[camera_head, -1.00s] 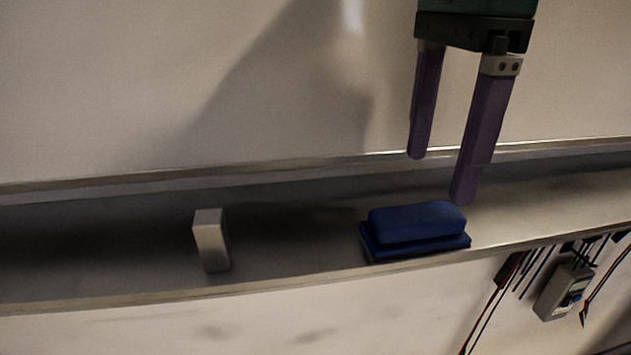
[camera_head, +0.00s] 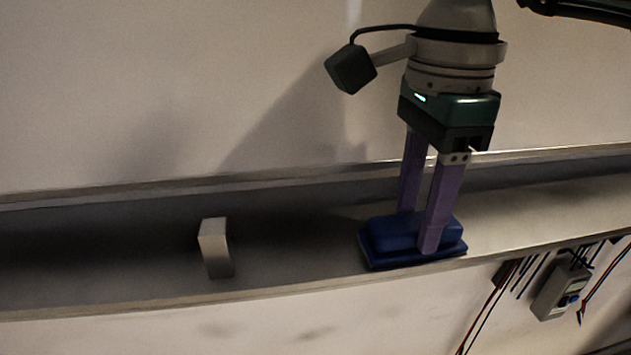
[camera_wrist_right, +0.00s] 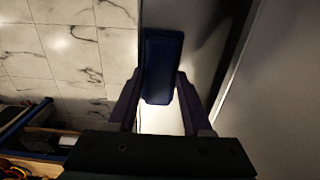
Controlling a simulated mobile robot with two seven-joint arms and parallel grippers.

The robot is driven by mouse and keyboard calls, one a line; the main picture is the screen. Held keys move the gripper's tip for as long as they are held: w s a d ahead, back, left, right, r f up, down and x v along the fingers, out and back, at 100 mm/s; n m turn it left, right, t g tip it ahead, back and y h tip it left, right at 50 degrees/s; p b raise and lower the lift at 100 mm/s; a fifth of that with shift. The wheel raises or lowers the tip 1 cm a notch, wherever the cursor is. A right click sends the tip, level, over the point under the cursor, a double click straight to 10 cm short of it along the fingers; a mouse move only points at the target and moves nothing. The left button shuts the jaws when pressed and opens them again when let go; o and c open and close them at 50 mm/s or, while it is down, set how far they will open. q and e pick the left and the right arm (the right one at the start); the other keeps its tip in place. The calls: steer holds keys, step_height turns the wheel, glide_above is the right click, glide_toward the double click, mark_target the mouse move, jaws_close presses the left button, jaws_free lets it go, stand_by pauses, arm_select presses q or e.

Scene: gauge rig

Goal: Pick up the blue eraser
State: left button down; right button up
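The blue eraser (camera_head: 390,238), a block on a wider darker base, lies on the grey ledge (camera_head: 300,262) below the white board. My right gripper (camera_head: 418,232) points down over it, with one purple finger in front of the block and one behind. In the right wrist view the eraser (camera_wrist_right: 163,70) lies between the two fingertips (camera_wrist_right: 160,78), which appear to press on its long sides. The right gripper looks shut on it. The eraser appears to rest on the ledge still. My left gripper is not in view.
A small pale block (camera_head: 215,248) stands upright on the ledge to the left, well apart from the eraser. A grey meter (camera_head: 562,292) and several cables hang below the ledge at the right. The ledge between block and eraser is clear.

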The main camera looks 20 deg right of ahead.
mark_target(417, 221)
jaws_close()
steer(key=shift+r, duration=0.1)
step_height(417, 221, up, 20)
steer(key=p, duration=1.3)
